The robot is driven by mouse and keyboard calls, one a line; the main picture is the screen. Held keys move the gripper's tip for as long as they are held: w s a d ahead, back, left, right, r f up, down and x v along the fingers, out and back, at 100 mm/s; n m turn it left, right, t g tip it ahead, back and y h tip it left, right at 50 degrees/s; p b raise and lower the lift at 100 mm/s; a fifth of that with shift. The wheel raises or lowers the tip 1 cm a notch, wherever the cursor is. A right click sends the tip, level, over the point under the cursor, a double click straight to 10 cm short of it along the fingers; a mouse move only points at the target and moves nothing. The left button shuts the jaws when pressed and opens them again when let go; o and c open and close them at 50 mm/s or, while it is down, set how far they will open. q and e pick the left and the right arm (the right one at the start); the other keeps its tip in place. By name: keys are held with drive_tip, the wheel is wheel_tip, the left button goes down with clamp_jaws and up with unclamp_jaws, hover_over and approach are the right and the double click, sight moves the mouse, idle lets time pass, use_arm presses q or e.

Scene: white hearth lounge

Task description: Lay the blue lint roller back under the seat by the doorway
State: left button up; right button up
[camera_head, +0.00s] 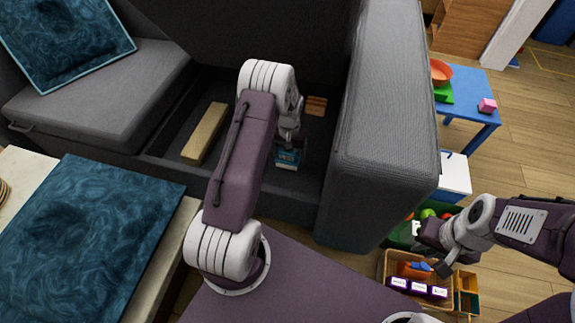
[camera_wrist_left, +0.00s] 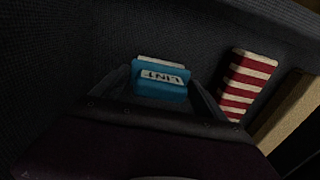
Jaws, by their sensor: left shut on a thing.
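The blue lint roller (camera_head: 288,158) is in the open storage space under the raised seat of the grey sofa (camera_head: 385,110). It also shows in the left wrist view (camera_wrist_left: 160,90), with its printed label, between the fingers. My left gripper (camera_head: 290,148) is shut on the roller, low inside the storage space near the sofa's right arm. I cannot tell whether the roller touches the floor of the space. My right gripper (camera_head: 436,254) is outside the sofa, above a wicker basket, its fingers apart and empty.
In the storage space lie a beige block (camera_head: 204,132) and a small brown slatted thing (camera_head: 316,105). A red-and-white striped box (camera_wrist_left: 246,85) is beside the left gripper. The basket (camera_head: 385,268), a green bin and a blue table (camera_head: 470,85) stand right of the sofa.

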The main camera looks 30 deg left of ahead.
sight(288, 162)
use_arm(q)
wheel_tip(288, 162, down, 5)
drive_tip(key=b, duration=0.2)
drive_tip(key=shift+b, duration=0.4)
drive_tip(key=shift+r, duration=0.2)
drive_tip(key=shift+f, duration=0.2)
drive_tip(key=o, duration=1.3)
drive_tip(key=shift+o, duration=0.2)
drive_tip(key=shift+r, duration=0.1)
